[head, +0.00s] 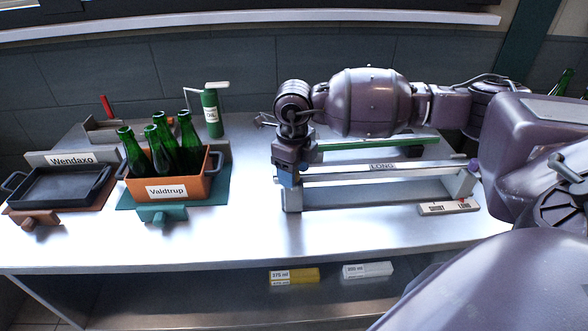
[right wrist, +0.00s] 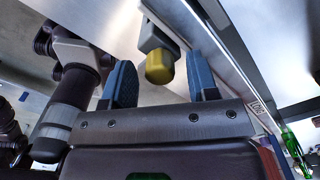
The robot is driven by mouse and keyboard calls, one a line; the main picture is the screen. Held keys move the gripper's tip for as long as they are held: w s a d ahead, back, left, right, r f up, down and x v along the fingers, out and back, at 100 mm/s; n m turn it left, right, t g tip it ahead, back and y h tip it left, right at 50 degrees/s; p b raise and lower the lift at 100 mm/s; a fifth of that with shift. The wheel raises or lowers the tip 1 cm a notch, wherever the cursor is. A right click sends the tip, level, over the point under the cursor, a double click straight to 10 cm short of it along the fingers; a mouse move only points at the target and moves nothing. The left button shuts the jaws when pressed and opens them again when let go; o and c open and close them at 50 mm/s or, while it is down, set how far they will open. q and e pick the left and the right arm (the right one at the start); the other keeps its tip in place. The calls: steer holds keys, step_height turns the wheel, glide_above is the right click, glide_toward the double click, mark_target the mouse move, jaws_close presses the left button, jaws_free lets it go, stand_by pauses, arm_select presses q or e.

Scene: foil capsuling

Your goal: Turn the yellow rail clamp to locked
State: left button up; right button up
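The yellow rail clamp (right wrist: 160,68) shows in the right wrist view as a yellow knob on a grey block, beside a long metal rail (right wrist: 220,60). My right gripper (right wrist: 161,75) is open, its two blue fingers on either side of the knob with gaps visible. In the head view the right gripper (head: 287,178) points down at the left end of the rail (head: 420,171), which bears a "LONG" label. The clamp is hidden there behind the gripper. I cannot tell the clamp's setting. My left gripper is in neither view.
A green bar (head: 400,142) lies behind the rail. A small labelled plate (head: 447,208) sits at the front right. The front middle of the table is clear.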

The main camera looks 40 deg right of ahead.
steer(key=c, duration=0.9)
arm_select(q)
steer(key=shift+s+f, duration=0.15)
